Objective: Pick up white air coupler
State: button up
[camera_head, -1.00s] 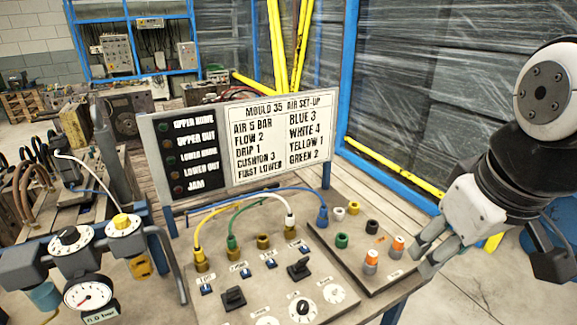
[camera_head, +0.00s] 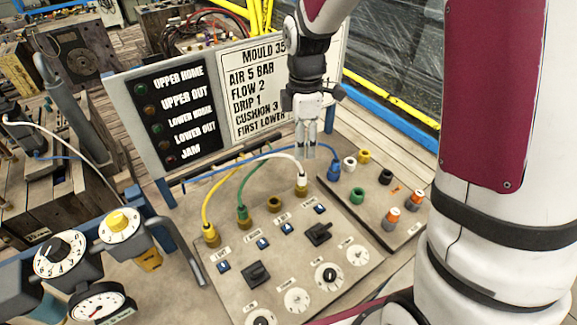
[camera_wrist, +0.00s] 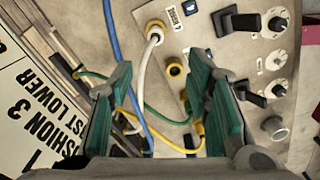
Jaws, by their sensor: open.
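The white air coupler (camera_head: 302,181) sits in a brass port on the sloped control panel, at the end of a white hose. It also shows in the wrist view (camera_wrist: 155,33), top middle, with its hose running down between my fingers. My gripper (camera_head: 307,148) is open and points down just above and behind the coupler in the head view. In the wrist view my green-padded fingers (camera_wrist: 162,72) stand apart, and the coupler lies beyond their tips. Nothing is held between them.
Blue (camera_head: 334,168), green (camera_head: 242,214) and yellow (camera_head: 209,228) couplers with hoses stand nearby, with an empty brass port (camera_head: 274,203). Knobs and switches (camera_head: 318,232) lie in front. The sign board (camera_head: 215,115) rises behind. A side plate with coloured fittings (camera_head: 357,196) lies right.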

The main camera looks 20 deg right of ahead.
aim_at(301, 173)
notch_tip(301, 173, down, 8)
jog(key=shift+r+p, duration=0.1)
jog(key=shift+p, duration=0.2)
jog(key=shift+w+d+f+p, duration=0.2)
jog(key=shift+f+p, duration=0.1)
jog(key=shift+f, duration=1.05)
jog(key=shift+w+d+f+p, duration=0.15)
jog(key=shift+f+p, duration=0.1)
jog(key=shift+f, duration=1.1)
jog(key=shift+a, duration=0.1)
grip_shut()
